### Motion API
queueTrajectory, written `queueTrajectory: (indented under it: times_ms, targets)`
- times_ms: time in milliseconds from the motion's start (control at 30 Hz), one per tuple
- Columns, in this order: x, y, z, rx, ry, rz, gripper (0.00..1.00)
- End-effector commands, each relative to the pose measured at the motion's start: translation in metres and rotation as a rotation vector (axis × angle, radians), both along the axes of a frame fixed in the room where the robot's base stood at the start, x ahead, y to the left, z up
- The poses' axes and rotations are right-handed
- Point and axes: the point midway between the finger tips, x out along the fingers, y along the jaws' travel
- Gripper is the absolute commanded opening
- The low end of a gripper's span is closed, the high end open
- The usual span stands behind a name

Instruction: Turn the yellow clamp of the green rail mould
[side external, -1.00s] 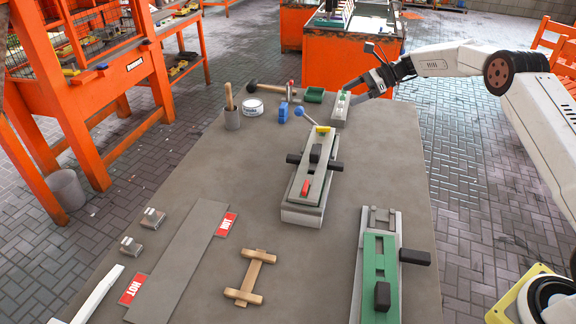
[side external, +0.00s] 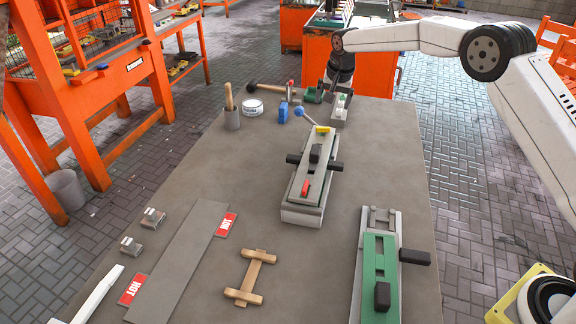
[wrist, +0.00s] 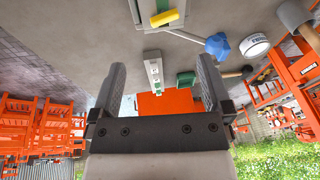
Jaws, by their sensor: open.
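The mould with the yellow clamp (side external: 322,129) stands mid-table; its long body (side external: 303,207) looks grey, with a grey-green top, black knobs and a red clamp. In the wrist view the yellow clamp (wrist: 165,18) lies across the mould's end at the top edge, beyond my fingertips. A mould with a plainly green top (side external: 391,262) and black clamps lies at the front right; I see no yellow clamp on it. My gripper (side external: 324,92) is at the table's far end, behind the yellow clamp and apart from it. Its fingers (wrist: 163,72) are open with nothing held.
A small grey block with green marks (side external: 341,106), a green box (wrist: 186,79), a blue-knobbed lever (side external: 300,111), a white tin (side external: 253,107) and a mallet (side external: 252,86) are near my gripper. A wooden frame (side external: 252,276) lies in front.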

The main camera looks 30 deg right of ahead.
Motion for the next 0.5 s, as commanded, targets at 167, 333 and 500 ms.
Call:
queueTrajectory:
  times_ms: [167, 333, 500]
  targets:
    - [0.008, 0.01, 0.016, -0.157, -0.044, 0.154, 1.0]
    - [0.009, 0.011, -0.011, -0.196, -0.046, 0.192, 1.0]
    - [0.009, 0.011, -0.031, -0.194, -0.049, 0.19, 1.0]
